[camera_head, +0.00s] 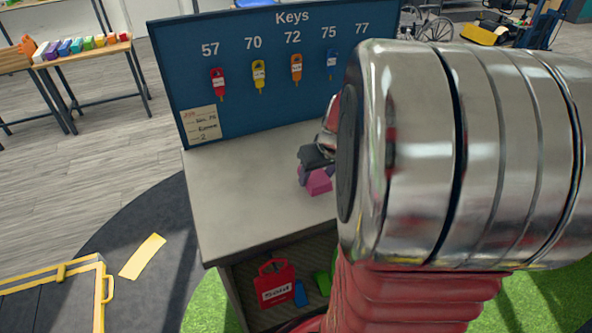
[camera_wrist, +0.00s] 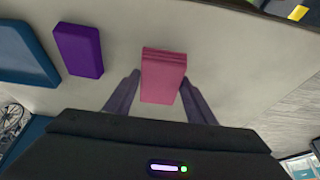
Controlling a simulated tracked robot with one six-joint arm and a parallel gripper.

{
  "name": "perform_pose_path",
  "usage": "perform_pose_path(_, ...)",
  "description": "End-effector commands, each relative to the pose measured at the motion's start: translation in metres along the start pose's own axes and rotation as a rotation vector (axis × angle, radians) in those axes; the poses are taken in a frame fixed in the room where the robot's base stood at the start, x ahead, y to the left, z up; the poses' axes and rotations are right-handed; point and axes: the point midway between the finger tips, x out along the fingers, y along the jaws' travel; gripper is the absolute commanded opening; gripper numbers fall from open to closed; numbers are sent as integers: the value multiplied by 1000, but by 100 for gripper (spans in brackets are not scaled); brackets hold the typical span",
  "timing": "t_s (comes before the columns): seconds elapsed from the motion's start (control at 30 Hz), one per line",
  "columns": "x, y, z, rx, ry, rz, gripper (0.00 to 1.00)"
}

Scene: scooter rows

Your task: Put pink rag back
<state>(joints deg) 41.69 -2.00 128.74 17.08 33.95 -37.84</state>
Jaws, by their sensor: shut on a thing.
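The pink rag (camera_wrist: 163,75) is a folded block between the two dark fingers of my gripper (camera_wrist: 160,95) in the wrist view. My gripper is shut on it. In the head view the pink rag (camera_head: 319,182) shows below my dark gripper (camera_head: 314,166), over the grey desk top (camera_head: 240,195). I cannot tell whether it touches the desk. My large metal arm link hides the right part of the desk.
In the wrist view a purple block (camera_wrist: 79,50) and a blue one (camera_wrist: 25,52) lie left of the rag. A blue Keys board (camera_head: 270,110) stands behind the desk. A row of coloured blocks (camera_head: 82,45) sits on a bench. A red bag (camera_head: 275,283) is under the desk.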

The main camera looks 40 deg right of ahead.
Motion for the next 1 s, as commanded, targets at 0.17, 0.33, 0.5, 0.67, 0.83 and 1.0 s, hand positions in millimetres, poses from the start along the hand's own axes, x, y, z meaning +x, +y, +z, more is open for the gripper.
perform_pose_path(0.17,1,0,0,-1,1,0,29)
perform_pose_path(0.33,3,0,1,-1,0,0,29)
perform_pose_path(0.5,19,-1,8,-1,-3,-1,29)
perform_pose_path(0.67,34,-1,14,-2,-1,0,29)
perform_pose_path(0.83,36,-1,14,-3,1,0,29)
perform_pose_path(1.0,36,-1,15,-2,0,0,29)
